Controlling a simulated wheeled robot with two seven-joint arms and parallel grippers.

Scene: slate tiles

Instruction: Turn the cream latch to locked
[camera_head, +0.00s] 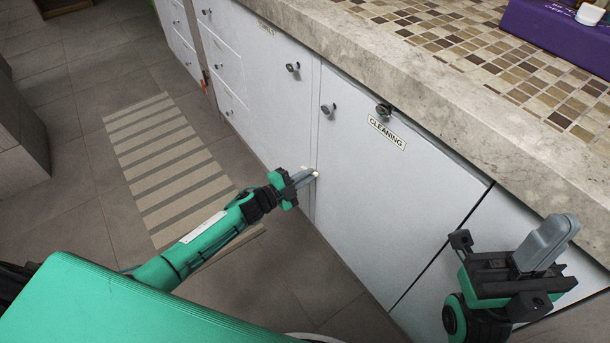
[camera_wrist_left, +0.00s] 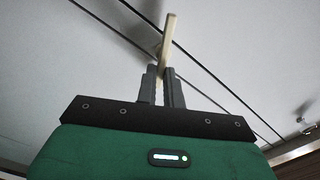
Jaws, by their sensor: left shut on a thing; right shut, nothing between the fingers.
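The cream latch (camera_head: 315,174) is a small bar on the white cabinet front, low by the seam between two doors. In the left wrist view the latch (camera_wrist_left: 167,36) stands out past my fingertips, crossing the dark seam lines at a slant. My left gripper (camera_head: 300,177) is shut on the latch; in the wrist view its grey fingers (camera_wrist_left: 162,74) close around the near end. The fingers hide part of the latch in the head view. My right gripper (camera_head: 546,244) is shut and empty, in front of the cabinet at the lower right.
The stone counter (camera_head: 440,85) overhangs the cabinets. A purple box (camera_head: 560,30) stands on its tiled top. A striped mat (camera_head: 175,165) lies on the open floor.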

